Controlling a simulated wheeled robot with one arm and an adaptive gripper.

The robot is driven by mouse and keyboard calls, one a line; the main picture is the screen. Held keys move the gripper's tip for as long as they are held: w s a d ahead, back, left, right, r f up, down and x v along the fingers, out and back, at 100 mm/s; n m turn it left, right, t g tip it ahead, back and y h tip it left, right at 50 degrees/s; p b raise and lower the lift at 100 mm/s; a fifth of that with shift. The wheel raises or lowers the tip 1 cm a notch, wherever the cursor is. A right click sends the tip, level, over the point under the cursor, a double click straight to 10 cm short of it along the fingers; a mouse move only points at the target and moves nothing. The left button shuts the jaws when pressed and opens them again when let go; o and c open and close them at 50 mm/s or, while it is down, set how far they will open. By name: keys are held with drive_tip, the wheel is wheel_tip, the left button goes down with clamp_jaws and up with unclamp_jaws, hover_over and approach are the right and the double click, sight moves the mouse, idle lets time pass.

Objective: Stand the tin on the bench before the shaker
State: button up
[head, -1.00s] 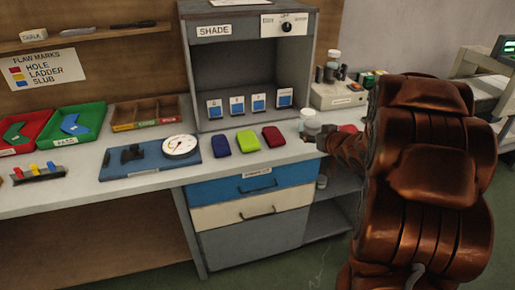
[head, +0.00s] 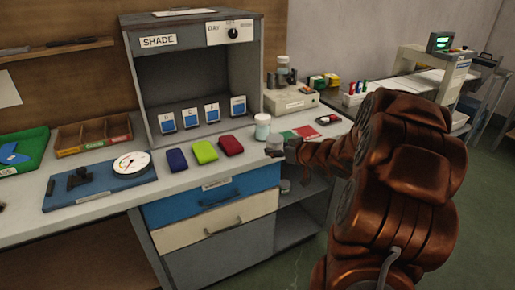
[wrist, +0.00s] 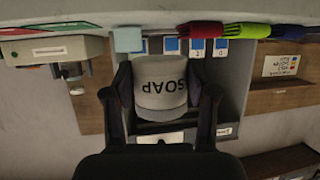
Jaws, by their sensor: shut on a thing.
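In the wrist view, which looks upside down, a grey-white tin marked SOAP (wrist: 160,82) sits between the two dark fingers of my gripper (wrist: 161,94). My gripper is shut on it. In the head view my gripper (head: 276,150) is at the bench's front edge. A pale jar-like shape (head: 262,127) shows just above and left of it; I cannot tell whether this is the held tin or a thing behind it. The beige shaker (head: 291,102), with a bottle on top, stands farther back on the bench (head: 110,200). It shows in the wrist view (wrist: 50,50).
Green and red flat pieces (head: 307,132) and a small dark item (head: 328,120) lie to the right. An open shelf (head: 303,220) is below.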

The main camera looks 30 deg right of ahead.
hover_over(261, 151)
drive_tip(key=shift+f, duration=0.55)
drive_tip(key=shift+s+f+b, duration=0.15)
drive_tip(key=shift+f+b, duration=0.55)
drive_tip(key=shift+f, duration=1)
drive_tip(key=shift+f, duration=0.1)
drive_tip(key=o, duration=1.2)
drive_tip(key=p+v, duration=0.1)
drive_tip(key=v, duration=1.1)
drive_tip(key=shift+a, duration=0.1)
